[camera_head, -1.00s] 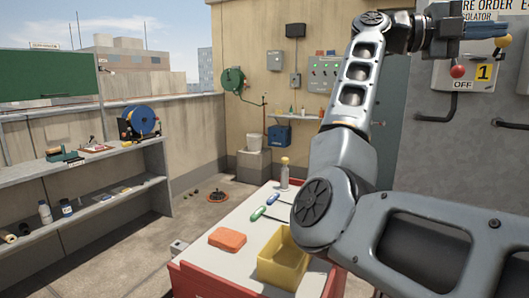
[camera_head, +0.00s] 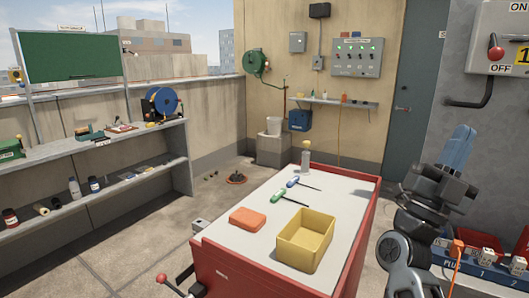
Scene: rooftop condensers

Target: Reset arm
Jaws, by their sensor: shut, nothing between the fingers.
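My gripper (camera_head: 462,135) is at the right of the head view, with its blue fingers pointing up and together. It is shut and empty. My arm is folded low on the right, beside the right edge of the red cart (camera_head: 366,225) and in front of the grey wall. The gripper appears clear of the things on the cart top. The lower part of my arm is cut off by the bottom of the picture.
A switch box (camera_head: 497,45) hangs upper right. A blue socket strip (camera_head: 470,268) is behind my arm. Floor left of the cart is mostly clear.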

